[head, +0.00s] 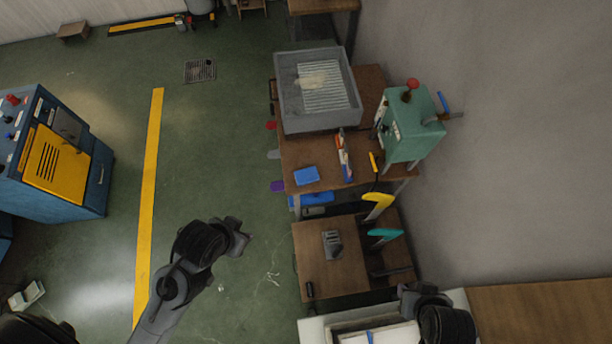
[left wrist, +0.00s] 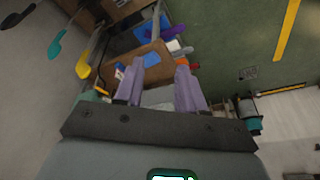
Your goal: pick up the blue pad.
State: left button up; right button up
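The blue pad (head: 307,175) lies flat on the near left part of the brown wooden table, in front of a grey tub. It also shows in the left wrist view (left wrist: 151,59), beyond my fingers. My left gripper (head: 243,240) is over the floor, left of and nearer than the table, well apart from the pad. In the left wrist view its two purple fingers (left wrist: 158,80) are spread with nothing held between them. My right gripper (head: 412,295) is at the lower right over a white surface; its fingers cannot be made out.
A grey tub (head: 300,118) stands at the table's back. A green machine (head: 410,125) stands to the right. Yellow (head: 379,204) and teal (head: 386,234) foot-shaped forms jut out by a lower table (head: 315,265).

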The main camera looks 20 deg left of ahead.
pick_arm(q)
jog(key=o, duration=1.1)
jog(key=shift+d, duration=0.15)
